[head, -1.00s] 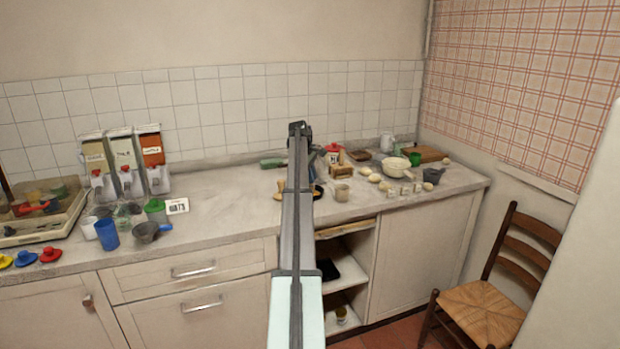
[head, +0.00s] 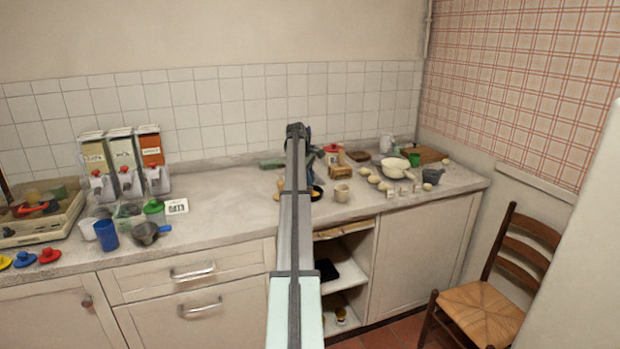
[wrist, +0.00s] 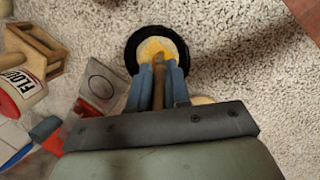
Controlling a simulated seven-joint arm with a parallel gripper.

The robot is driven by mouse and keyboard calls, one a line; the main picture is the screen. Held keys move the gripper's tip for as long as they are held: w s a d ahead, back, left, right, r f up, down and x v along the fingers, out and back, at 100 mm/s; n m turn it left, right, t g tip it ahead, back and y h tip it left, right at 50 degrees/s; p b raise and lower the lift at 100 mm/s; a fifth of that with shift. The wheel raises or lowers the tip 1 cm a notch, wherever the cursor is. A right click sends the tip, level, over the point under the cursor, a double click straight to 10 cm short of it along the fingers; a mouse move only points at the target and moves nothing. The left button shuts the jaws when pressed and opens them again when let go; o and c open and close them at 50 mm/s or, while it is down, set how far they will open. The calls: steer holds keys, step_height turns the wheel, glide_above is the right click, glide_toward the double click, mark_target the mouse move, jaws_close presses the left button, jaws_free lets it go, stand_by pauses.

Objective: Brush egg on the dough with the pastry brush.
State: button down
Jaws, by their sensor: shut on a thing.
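My gripper (wrist: 158,70) has its blue fingers closed around the brown handle of the pastry brush (wrist: 158,88). The brush points at a round black dish (wrist: 132,50) with a pale inside and yellow egg (wrist: 152,47). The brush end is over the yellow; I cannot tell whether it touches. In the head view the dish (head: 317,192) shows just right of my arm, and my arm hides most of my gripper. Several pale dough pieces (head: 374,179) lie on the counter to the right.
A flour container (wrist: 22,92) and a wooden box (wrist: 36,48) stand left of my gripper in the wrist view.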

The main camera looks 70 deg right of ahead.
stand_by(0.3)
steer(key=shift+d, duration=1.15)
steer(key=shift+a, duration=0.1)
steer(key=shift+a, duration=1.25)
steer(key=shift+d, duration=0.2)
steer(key=shift+d, duration=1.2)
steer(key=shift+a, duration=0.1)
steer(key=shift+a, duration=1.3)
